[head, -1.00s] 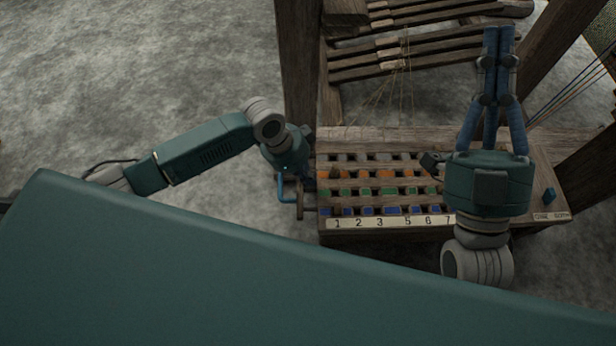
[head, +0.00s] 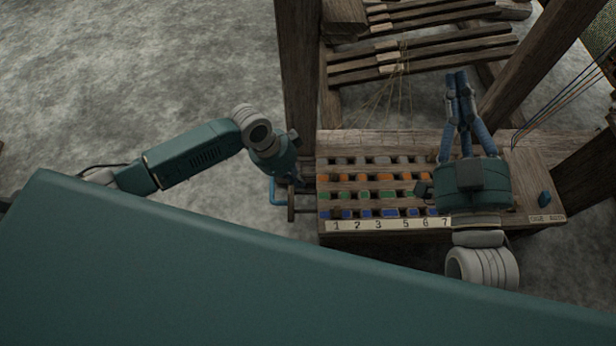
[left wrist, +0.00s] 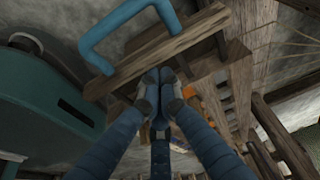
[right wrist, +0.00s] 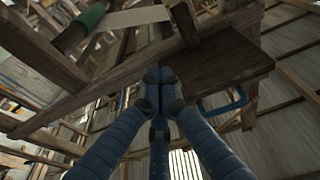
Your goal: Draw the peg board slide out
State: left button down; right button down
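The peg board (head: 347,184) is a wooden block with rows of coloured pegs and a numbered strip. The slide's end bar (head: 291,206) stands out from its left side, with a blue handle (head: 276,192) on its outer face. My left gripper (left wrist: 158,84) has its fingers together against or just beside the inner edge of the end bar (left wrist: 150,58); the handle (left wrist: 112,32) lies beyond. My right gripper (head: 457,76) is shut and empty above the board's right part.
Wooden loom posts (head: 297,75) rise behind the board, with dark slats (head: 420,55) and cords between them. Bare floor (head: 150,70) lies open to the left.

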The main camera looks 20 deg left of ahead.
pick_arm(q)
jog(key=shift+a+f, duration=0.1)
jog(key=shift+a, duration=0.2)
pick_arm(e)
jog(key=shift+w+f, duration=0.1)
jog(key=shift+f, duration=0.45)
jog(key=shift+g, duration=0.3)
